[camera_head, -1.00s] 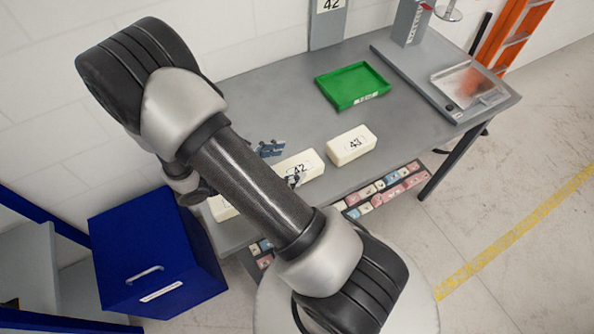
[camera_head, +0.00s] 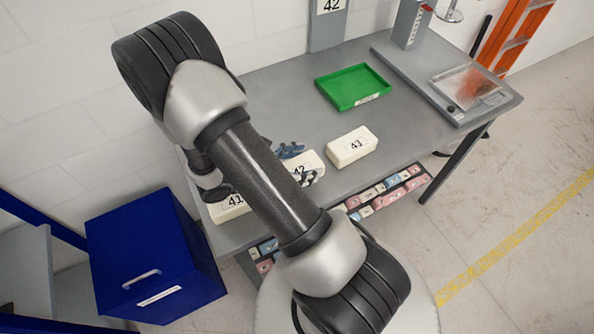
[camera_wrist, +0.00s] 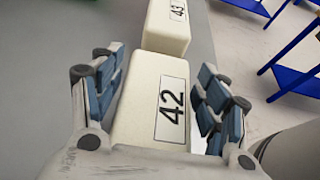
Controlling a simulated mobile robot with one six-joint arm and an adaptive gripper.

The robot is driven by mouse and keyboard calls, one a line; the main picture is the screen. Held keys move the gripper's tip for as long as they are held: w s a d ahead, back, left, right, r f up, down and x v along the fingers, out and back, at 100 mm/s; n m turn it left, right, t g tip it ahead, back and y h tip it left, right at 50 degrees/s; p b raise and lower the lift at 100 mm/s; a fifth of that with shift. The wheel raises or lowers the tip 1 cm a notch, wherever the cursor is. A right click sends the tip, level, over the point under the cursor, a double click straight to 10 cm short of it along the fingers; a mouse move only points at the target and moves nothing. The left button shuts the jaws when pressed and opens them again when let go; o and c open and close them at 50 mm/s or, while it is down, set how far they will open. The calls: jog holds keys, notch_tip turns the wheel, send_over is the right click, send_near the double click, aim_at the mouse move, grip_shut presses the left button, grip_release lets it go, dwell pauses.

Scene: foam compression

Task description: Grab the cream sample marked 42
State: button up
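The cream sample marked 42 (camera_wrist: 152,110) lies on the grey table between the two fingers of my gripper (camera_wrist: 163,95) in the wrist view. The fingers stand apart on either side of it, and small gaps seem to show between pads and block. In the head view the sample (camera_head: 313,160) is partly hidden behind my arm. Part of my gripper (camera_head: 300,163) shows around it there. Another cream block, marked 43 in the wrist view (camera_wrist: 168,22), lies just beyond; it also shows in the head view (camera_head: 352,147).
A third cream block (camera_head: 228,208) lies left of my arm. A green tray (camera_head: 353,87) stands further back on the table (camera_head: 280,95). A grey machine (camera_head: 410,25) with a base plate is at the right.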

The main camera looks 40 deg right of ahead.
jog(key=c, duration=0.5)
jog(key=shift+o, duration=0.2)
jog(key=shift+r, duration=0.15)
